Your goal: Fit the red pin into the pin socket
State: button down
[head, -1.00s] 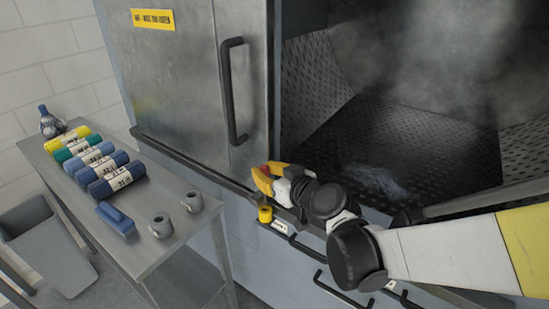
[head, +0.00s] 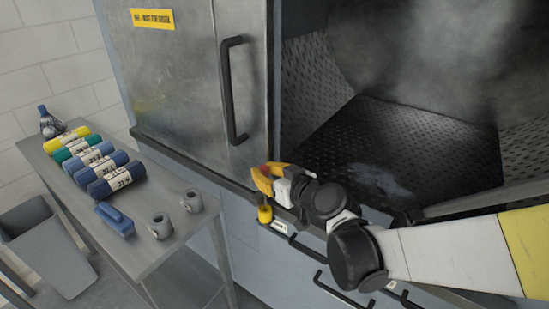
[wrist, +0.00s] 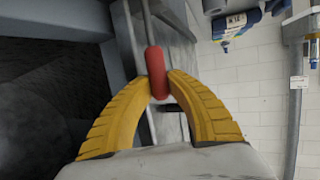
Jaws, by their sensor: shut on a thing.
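The red pin (wrist: 156,72) is a short rounded rod, held between the yellow fingertips of my gripper in the wrist view. My gripper (wrist: 157,84) is shut on it. In the head view my gripper (head: 262,178) is at the left edge of the washer opening, above the ledge, with only a speck of red showing. A small yellow cylinder (head: 265,214) with a white tag sits just below the gripper on the washer front. I cannot pick out the pin socket with certainty.
The washer's closed metal door (head: 190,80) with a black handle (head: 233,92) is left of the gripper. The steamy chamber (head: 400,140) is open on the right. A side table (head: 180,238) holds several rolls, a blue brush (head: 115,218) and two grey cups (head: 160,226).

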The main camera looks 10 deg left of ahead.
jog(key=shift+f+b, duration=1.85)
jog(key=shift+f, duration=0.3)
jog(key=c, duration=1.3)
grip_release()
jog(key=shift+d, duration=0.1)
jog(key=v, duration=1.2)
